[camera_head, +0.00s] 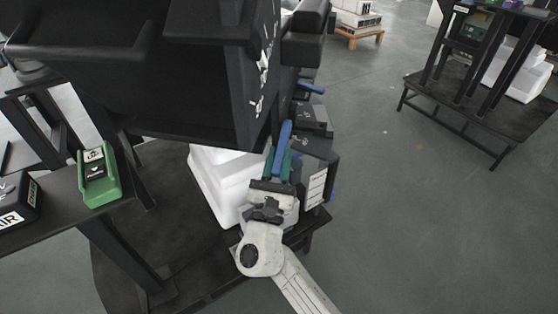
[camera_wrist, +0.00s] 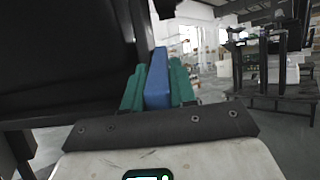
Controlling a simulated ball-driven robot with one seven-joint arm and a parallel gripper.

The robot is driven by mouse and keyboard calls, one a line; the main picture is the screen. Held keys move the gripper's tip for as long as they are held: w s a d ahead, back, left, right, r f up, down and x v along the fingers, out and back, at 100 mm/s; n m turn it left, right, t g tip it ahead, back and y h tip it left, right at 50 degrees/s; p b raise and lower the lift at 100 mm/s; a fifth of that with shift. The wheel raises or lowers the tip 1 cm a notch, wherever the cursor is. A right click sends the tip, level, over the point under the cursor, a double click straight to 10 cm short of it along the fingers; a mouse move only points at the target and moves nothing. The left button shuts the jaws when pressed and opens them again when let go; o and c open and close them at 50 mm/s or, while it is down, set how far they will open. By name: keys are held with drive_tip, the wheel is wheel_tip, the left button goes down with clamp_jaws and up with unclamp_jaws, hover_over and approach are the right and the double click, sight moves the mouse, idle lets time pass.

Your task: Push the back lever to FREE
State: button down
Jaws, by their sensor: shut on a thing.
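A blue lever (camera_head: 285,133) stands up from a dark unit beside the white moulded block. My gripper (camera_head: 279,163) is shut on this lever, with one green finger on each side of it. In the wrist view the blue lever (camera_wrist: 157,78) lies between the two green fingers of my gripper (camera_wrist: 158,84). A second blue lever (camera_head: 311,88) shows farther back, clear of the gripper. I cannot tell which of the two is the back lever. No FREE marking is legible.
A large black seat-like body (camera_head: 150,75) hangs close on the left of the gripper. A white block (camera_head: 222,182) and dark unit (camera_head: 316,165) flank it. A green box (camera_head: 98,175) sits on a left-hand bracket. The floor to the right is clear up to a dark stand (camera_head: 480,110).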

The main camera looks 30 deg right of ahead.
drive_tip(key=shift+f, duration=0.3)
drive_tip(key=c, duration=1.3)
unclamp_jaws()
drive_tip(key=o, duration=0.3)
drive_tip(key=shift+r, duration=0.15)
drive_tip(key=v, duration=1)
drive_tip(key=shift+s+a+f, duration=0.2)
drive_tip(key=shift+s, duration=0.05)
